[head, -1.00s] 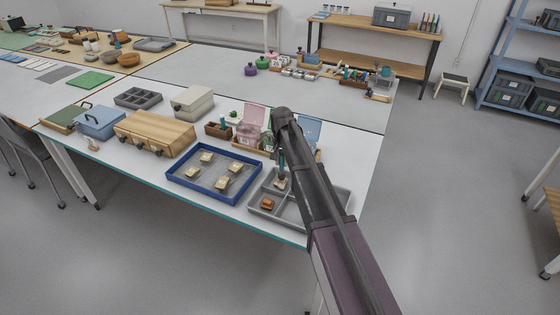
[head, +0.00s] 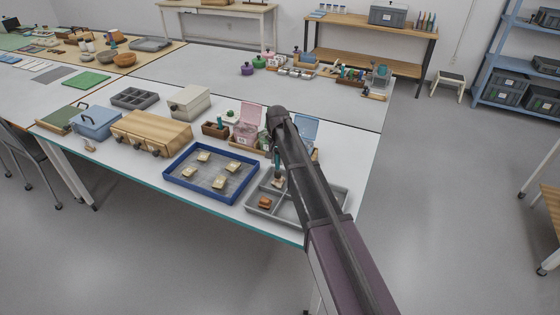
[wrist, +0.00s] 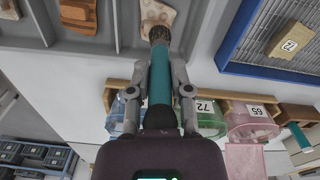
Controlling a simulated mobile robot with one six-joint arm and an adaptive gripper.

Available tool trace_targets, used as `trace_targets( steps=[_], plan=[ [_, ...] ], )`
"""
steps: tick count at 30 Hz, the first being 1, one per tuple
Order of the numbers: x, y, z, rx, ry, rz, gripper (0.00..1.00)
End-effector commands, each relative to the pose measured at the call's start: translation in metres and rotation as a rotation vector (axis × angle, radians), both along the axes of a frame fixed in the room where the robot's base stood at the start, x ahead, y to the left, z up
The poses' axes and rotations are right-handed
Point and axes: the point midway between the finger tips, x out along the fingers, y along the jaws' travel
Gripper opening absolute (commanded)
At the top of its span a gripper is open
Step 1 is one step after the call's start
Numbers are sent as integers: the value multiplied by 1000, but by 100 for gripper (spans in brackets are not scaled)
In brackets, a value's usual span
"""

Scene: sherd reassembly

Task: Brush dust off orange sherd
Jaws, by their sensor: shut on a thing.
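My gripper (wrist: 160,98) is shut on the teal handle of a brush (wrist: 160,75), with the dark bristles pointing away from me. A browner, striped piece (wrist: 78,14) lies in another compartment of the grey tray (wrist: 20,32). In the head view the brush (head: 277,160) hangs over the grey tray (head: 250,208). My arm hides part of the tray.
A blue tray (head: 166,176) with several pale tagged sherds stands left of the grey tray. A wooden case (head: 150,130) is farther left. A pink box (head: 246,130) and a blue box (head: 307,128) stand behind the brush. The table's front edge is close to the grey tray.

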Motion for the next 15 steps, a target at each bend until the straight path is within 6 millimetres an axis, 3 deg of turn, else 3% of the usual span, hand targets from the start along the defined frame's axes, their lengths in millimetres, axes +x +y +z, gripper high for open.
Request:
trace_targets(
  steps=[15],
  plan=[
    [-2,-2,0,2,0,-1,0]
  ],
)
